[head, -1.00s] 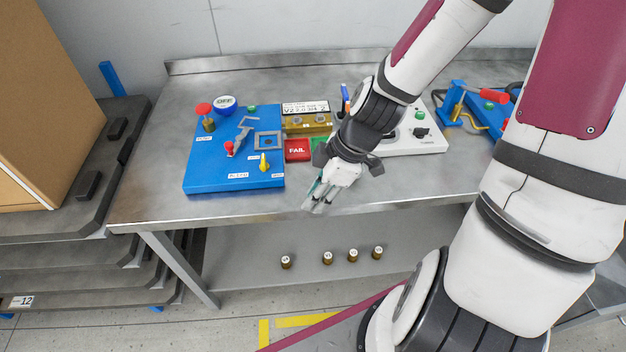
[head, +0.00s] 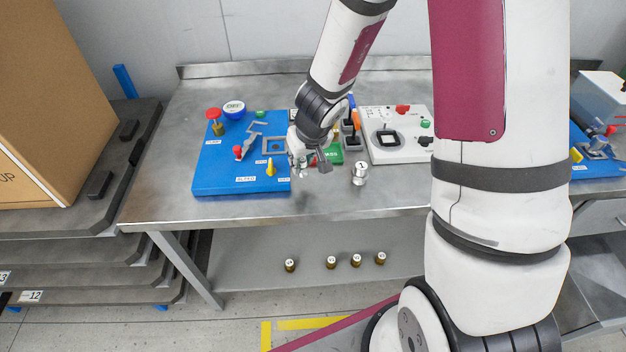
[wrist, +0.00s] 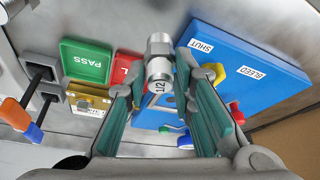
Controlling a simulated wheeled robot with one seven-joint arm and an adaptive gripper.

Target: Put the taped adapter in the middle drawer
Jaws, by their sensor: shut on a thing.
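My gripper (head: 302,168) is over the bench, beside the front right corner of the blue board. In the wrist view its teal-padded fingers (wrist: 157,75) are shut on a silver metal adapter (wrist: 159,60) marked "1/2". I cannot make out tape on the adapter from here. A second silver fitting (head: 359,174) stands on the bench to the right of my gripper. A drawer front (head: 603,216) shows partly at the right edge, under the neighbouring bench; I cannot tell which drawer is the middle one.
The blue board (head: 225,180) with valves and the white panel (head: 385,150) flank the gripper. The green PASS block (wrist: 84,62) is close by. Several brass fittings (head: 331,262) stand on the lower shelf. A cardboard box (head: 45,120) is at left. The bench front is mostly clear.

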